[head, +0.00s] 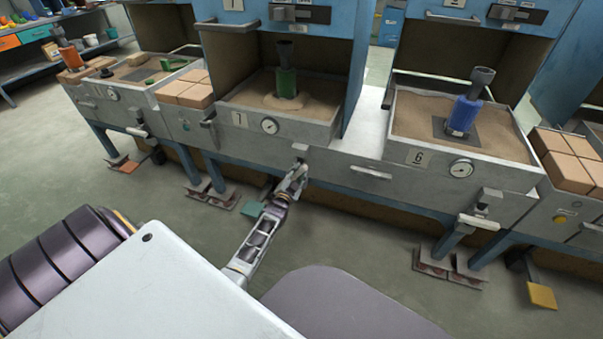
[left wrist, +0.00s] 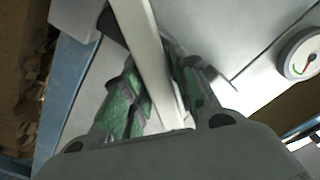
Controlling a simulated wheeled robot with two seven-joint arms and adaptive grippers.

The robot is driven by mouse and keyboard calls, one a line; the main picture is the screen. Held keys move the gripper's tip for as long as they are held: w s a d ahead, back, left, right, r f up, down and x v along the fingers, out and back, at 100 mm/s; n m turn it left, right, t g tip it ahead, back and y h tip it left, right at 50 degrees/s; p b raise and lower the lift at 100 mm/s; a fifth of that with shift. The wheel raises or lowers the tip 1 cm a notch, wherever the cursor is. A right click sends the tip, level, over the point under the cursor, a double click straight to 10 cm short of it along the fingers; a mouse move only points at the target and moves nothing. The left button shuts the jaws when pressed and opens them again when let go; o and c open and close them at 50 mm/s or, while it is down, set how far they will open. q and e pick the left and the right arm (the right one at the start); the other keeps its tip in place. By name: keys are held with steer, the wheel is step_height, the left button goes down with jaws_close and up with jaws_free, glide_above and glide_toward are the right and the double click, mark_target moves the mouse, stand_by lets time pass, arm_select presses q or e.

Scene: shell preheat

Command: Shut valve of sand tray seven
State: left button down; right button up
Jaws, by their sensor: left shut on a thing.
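Sand tray seven (head: 318,128) is the grey tray with a "7" plate (head: 239,120) and a round gauge (head: 270,126) on its front; the gauge also shows in the left wrist view (left wrist: 301,53). Its valve sits low at the tray's right front corner, mostly hidden by my left gripper (head: 299,172). In the left wrist view, a pale flat valve handle (left wrist: 150,50) runs between the green-padded fingers of my left gripper (left wrist: 165,95), which is shut on it. My right gripper is not in view.
Tray six (head: 407,118), with a blue flask (head: 465,117) in its sand, stands to the right; its valve (head: 480,222) has a crosswise handle. A green flask (head: 286,82) stands in tray seven. Foot pedals (head: 540,295) sit near the floor beneath the benches. The near floor is partly clear.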

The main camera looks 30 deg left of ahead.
arm_select(q)
steer(key=shift+d+m, duration=0.1)
steer(key=shift+m, duration=0.8)
steer(key=m, duration=0.2)
steer(key=shift+d+f+m, duration=0.15)
steer(key=shift+f+m, duration=0.05)
steer(key=shift+m, duration=0.2)
steer(key=m, duration=0.2)
steer(key=shift+f+m, duration=0.2)
steer(key=shift+m, duration=0.1)
steer(key=shift+f+m+b, duration=0.15)
steer(key=shift+m+b, duration=0.2)
steer(key=shift+m, duration=0.45)
steer(key=shift+d+m, duration=0.1)
steer(key=shift+m, duration=0.7)
steer(key=shift+b, duration=0.3)
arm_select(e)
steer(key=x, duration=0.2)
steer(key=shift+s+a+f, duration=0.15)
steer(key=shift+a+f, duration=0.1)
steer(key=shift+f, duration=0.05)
arm_select(q)
steer(key=shift+m, duration=0.3)
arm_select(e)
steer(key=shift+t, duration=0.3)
